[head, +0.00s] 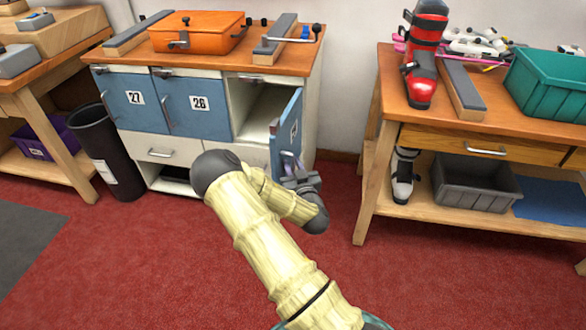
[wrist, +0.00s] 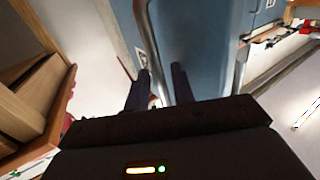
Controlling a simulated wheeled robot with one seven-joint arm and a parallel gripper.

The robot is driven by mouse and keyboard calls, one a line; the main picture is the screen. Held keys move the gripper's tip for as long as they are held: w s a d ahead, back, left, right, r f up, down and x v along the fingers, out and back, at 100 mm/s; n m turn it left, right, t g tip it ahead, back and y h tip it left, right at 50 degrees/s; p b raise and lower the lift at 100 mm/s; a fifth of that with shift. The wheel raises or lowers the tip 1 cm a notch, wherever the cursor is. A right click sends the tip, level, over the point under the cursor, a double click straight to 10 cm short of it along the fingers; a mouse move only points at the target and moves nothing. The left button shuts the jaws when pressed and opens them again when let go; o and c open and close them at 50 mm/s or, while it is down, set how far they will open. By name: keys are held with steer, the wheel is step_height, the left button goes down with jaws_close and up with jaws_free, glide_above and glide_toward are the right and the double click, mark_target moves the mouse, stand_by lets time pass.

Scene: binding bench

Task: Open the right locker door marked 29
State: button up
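The right locker door (head: 290,130) is blue and stands swung well out from the cabinet. Its number label is too oblique to read. Behind it the right compartment (head: 262,112) shows open, with a pale interior. My gripper (head: 297,172) is at the lower outer part of this door. In the wrist view the blue door (wrist: 205,40) fills the upper middle. A silver bar handle (wrist: 145,28) runs down between the two dark fingers of my gripper (wrist: 160,85). The fingers stand apart on either side of it, with a small gap visible.
Blue doors 27 (head: 135,100) and 26 (head: 199,102) are shut. A black bin (head: 106,145) stands left of the cabinet. A wooden workbench (head: 365,190) with a red boot (head: 421,75) and green bin (head: 550,85) is at right. Red floor (head: 335,200) between cabinet and workbench is clear.

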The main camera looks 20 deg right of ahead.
steer(key=shift+s+f, duration=0.1)
steer(key=s+a+p, duration=0.1)
steer(key=s+p, duration=0.6)
steer(key=s, duration=1)
steer(key=shift+a, duration=0.3)
stand_by(0.3)
stand_by(0.5)
